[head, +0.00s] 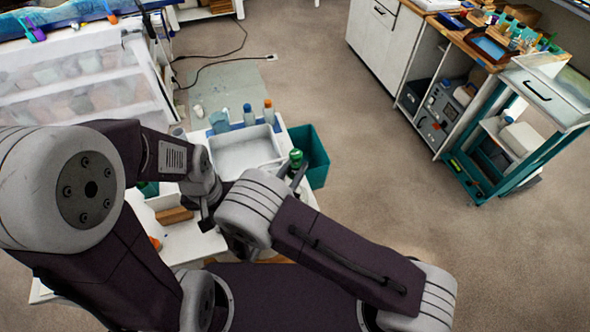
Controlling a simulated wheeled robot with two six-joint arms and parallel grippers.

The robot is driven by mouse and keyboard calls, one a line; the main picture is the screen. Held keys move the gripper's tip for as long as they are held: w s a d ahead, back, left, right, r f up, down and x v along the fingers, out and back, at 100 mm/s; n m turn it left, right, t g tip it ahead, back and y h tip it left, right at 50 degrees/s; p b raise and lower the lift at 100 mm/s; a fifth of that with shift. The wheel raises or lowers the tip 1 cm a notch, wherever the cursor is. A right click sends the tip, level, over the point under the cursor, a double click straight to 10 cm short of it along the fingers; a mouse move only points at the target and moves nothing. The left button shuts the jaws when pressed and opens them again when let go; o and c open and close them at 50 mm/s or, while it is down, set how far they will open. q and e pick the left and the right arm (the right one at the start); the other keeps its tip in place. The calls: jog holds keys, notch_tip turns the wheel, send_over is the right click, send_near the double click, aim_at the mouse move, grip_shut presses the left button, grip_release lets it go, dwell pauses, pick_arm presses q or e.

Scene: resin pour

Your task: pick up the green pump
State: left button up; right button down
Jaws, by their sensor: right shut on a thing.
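The green pump (296,157) stands out as a small green top above the white table, between the white tray and the teal bin. My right gripper (297,171) is shut on it from the near side, and my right wrist hides its lower part. I cannot tell whether the pump touches the table. My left gripper (207,217) is over the left part of the table, partly hidden by the arm links. I cannot make out its fingers well enough to tell whether it is open or shut.
A white tray (246,150) lies on the table, with bottles behind it, one blue (219,122) and one orange-capped (268,112). A teal bin (317,165) adjoins the table's right side. A teal-framed cart (470,180) stands at right. The floor between is clear.

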notch_tip(320, 180, up, 21)
jog(key=p, duration=1.5)
jog(key=shift+f, duration=0.15)
